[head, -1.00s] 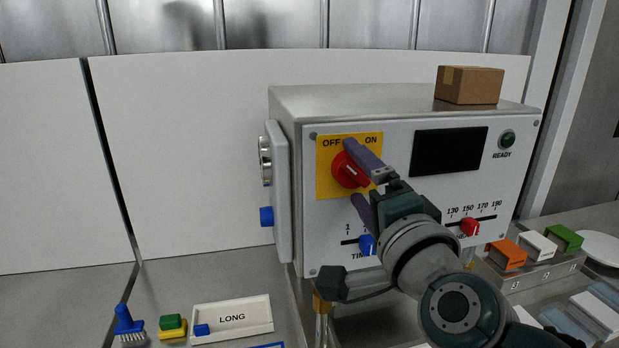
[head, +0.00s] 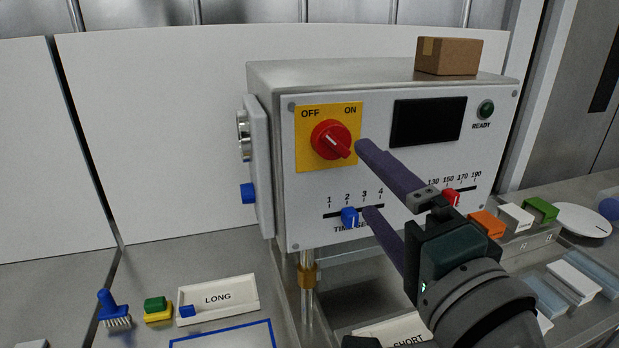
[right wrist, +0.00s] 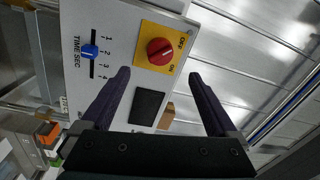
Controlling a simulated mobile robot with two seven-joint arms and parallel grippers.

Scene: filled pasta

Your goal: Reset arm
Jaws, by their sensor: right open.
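My right gripper (head: 366,178) is open and empty in front of the machine's (head: 385,150) front panel. Its two purple fingers also show in the right wrist view (right wrist: 160,80), spread apart. The upper fingertip appears just right of the red rotary knob (head: 331,139) on its yellow OFF/ON plate, apart from it. The knob's white mark points to the lower right. The lower fingertip appears right of the blue time slider (head: 349,217), which sits near 2. The red temperature slider (head: 451,198) is partly behind the gripper.
A cardboard box (head: 448,56) sits on top of the machine. A LONG tray (head: 245,295), a blue brush (head: 112,310) and green and yellow blocks (head: 157,309) lie at lower left. Orange, white and green blocks (head: 540,209) stand at right. A SHORT tray (head: 395,330) is below.

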